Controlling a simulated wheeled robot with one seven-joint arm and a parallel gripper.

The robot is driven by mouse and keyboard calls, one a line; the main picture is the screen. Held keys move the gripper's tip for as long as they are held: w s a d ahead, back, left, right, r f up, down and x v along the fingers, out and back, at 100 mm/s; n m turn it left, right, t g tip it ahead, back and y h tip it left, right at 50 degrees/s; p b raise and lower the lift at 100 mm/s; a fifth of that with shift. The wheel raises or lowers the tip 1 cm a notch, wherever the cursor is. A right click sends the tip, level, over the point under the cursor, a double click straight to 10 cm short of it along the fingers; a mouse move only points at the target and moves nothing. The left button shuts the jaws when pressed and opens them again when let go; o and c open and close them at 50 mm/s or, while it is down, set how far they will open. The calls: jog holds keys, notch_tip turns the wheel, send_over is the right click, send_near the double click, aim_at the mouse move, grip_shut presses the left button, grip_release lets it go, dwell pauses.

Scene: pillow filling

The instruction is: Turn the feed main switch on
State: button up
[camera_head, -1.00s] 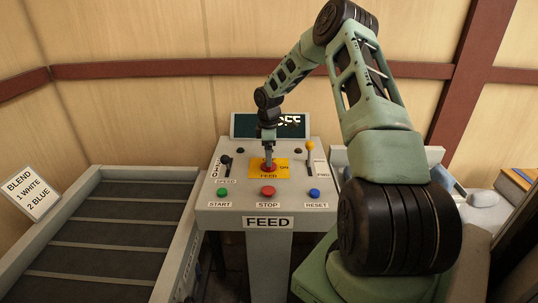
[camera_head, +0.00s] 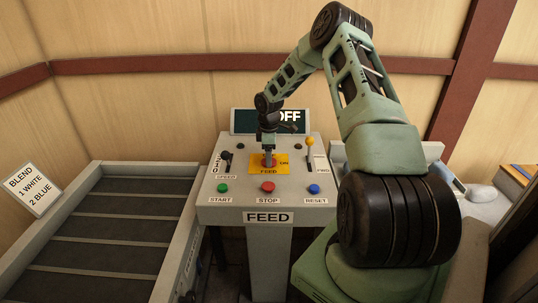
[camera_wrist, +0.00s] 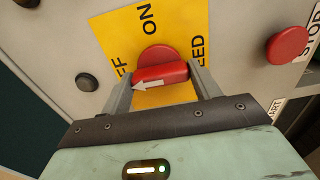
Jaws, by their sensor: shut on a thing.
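The feed main switch is a red rotary knob (camera_wrist: 158,72) with a white arrow on its bar, on a yellow plate (camera_wrist: 110,32). In the wrist view the arrow points left, toward the partly hidden OFF lettering; ON is at the top of the plate. My gripper (camera_wrist: 160,80) is shut on the knob's bar, one finger at each end. In the head view my gripper (camera_head: 268,158) reaches down over the yellow plate (camera_head: 284,170), hiding much of the knob. The display (camera_head: 290,117) behind the panel reads OFF.
The panel also carries a green START button (camera_head: 222,188), a red STOP button (camera_head: 268,187), a blue RESET button (camera_head: 314,189), a black speed lever (camera_head: 227,160) and a yellow-knobbed lever (camera_head: 309,146). A conveyor (camera_head: 110,225) lies at the left.

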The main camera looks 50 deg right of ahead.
jog(key=shift+m, duration=0.3)
jog(key=m+b, duration=0.3)
jog(key=shift+f+m, duration=0.1)
jog(key=shift+m, duration=0.2)
jog(key=m+b, duration=0.2)
jog(key=m, duration=0.2)
jog(key=shift+m, duration=0.3)
jog(key=m+b, duration=0.2)
jog(key=m, duration=0.2)
jog(key=shift+m, duration=0.3)
jog(key=shift+m+b, duration=0.7)
jog(key=shift+m, duration=1.5)
jog(key=o, duration=1)
